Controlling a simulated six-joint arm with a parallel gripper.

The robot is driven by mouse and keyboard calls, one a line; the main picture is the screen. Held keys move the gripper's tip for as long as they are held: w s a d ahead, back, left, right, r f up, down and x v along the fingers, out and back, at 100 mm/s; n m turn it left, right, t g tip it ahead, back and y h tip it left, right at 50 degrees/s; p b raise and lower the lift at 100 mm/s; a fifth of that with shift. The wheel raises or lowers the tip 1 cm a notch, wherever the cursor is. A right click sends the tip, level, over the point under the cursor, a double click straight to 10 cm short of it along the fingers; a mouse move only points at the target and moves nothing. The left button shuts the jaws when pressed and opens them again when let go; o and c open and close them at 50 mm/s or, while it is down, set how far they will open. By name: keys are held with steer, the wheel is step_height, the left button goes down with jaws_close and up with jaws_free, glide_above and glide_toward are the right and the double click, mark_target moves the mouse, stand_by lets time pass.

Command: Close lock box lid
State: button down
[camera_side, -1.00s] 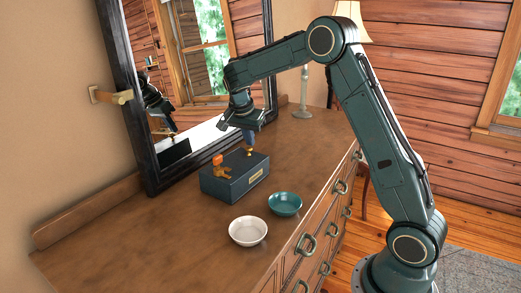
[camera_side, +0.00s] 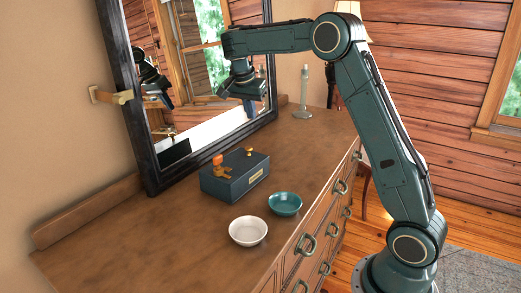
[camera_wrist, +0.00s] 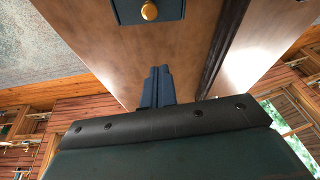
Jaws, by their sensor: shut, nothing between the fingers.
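The lock box (camera_side: 236,178) is a dark blue-grey case with a tan label on its front. In the wrist view part of the box and the brass knob (camera_wrist: 149,11) show at the top edge. My gripper (camera_side: 247,107) is shut and empty, in the air above and behind the box, apart from it. Its blue fingers (camera_wrist: 157,88) lie together in the wrist view.
A teal bowl (camera_side: 285,204) and a white bowl (camera_side: 248,231) stand in front of the box. A candlestick (camera_side: 303,100) stands at the far end of the dresser. The black-framed mirror (camera_side: 127,95) rises close behind. The dresser top (camera_side: 160,232) is clear at the left.

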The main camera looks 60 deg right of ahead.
steer(key=shift+v, duration=1.35)
steer(key=s+a+r+n+t, duration=0.1)
steer(key=s+a+r+n, duration=0.15)
steer(key=s, duration=0.25)
steer(key=s+a+r+n+t+y, duration=0.1)
steer(key=s+a+n, duration=0.2)
steer(key=s+a, duration=0.1)
steer(key=s+a+r+n+t, duration=0.1)
steer(key=s+a+r+n, duration=0.15)
steer(key=s, duration=0.25)
steer(key=s+a+f+n+t+y, duration=0.1)
steer(key=s+a+f+n, duration=0.3)
steer(key=s, duration=0.4)
steer(key=s+a+f+n+t+y, duration=0.1)
steer(key=s+a+f+n+y, duration=0.1)
steer(key=s+a+f+n, duration=0.2)
steer(key=s+a, duration=0.3)
steer(key=s, duration=0.1)
steer(key=shift+s+n, duration=0.25)
steer(key=shift+n, duration=0.15)
